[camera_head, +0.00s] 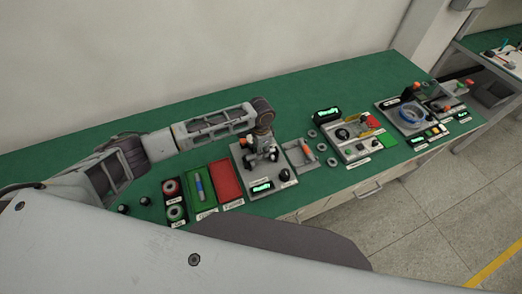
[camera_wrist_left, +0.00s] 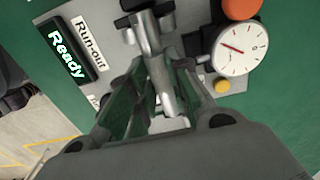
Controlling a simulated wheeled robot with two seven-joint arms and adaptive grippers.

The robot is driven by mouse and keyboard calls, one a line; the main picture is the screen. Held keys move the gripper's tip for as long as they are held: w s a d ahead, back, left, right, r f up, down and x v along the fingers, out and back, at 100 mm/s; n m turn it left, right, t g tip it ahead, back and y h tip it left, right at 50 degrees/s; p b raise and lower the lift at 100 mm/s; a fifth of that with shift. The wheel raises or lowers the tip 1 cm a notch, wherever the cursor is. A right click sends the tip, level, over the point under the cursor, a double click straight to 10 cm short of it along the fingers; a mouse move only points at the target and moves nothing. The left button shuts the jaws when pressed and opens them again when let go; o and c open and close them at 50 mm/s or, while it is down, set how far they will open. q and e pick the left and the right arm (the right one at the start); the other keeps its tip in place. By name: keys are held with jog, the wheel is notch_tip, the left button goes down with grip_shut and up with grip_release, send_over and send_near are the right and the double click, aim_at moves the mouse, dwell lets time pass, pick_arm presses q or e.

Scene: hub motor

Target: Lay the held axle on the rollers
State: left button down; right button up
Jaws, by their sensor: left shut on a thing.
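My left gripper (camera_head: 262,152) is over the grey run-out station (camera_head: 244,158) on the green bench. In the left wrist view its two fingers (camera_wrist_left: 161,78) are closed around the silver axle (camera_wrist_left: 148,38). The axle runs lengthwise away from the gripper over the station plate. Dark support parts (camera_wrist_left: 132,4), perhaps the rollers, show at the axle's far end. I cannot tell whether the axle touches them. The station's round dial gauge (camera_wrist_left: 242,48) stands right of the axle. My right gripper is not in view.
A lit "Ready" display (camera_wrist_left: 62,50) and a "Run-out" label (camera_wrist_left: 90,45) are left of the axle. A red tray (camera_head: 225,180) and a green tray (camera_head: 200,190) lie left of the station. Another fixture (camera_head: 303,155) is close on its right. The bench behind is clear.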

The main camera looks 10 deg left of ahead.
pick_arm(q)
jog(key=shift+f, duration=0.3)
dwell(1.0)
jog(key=c, duration=1.3)
grip_release()
jog(key=shift+o, duration=0.6)
jog(key=shift+f, duration=0.1)
jog(key=o, duration=0.3)
jog(key=shift+r, duration=0.2)
jog(key=shift+r+p, duration=0.6)
jog(key=shift+r, duration=2.75)
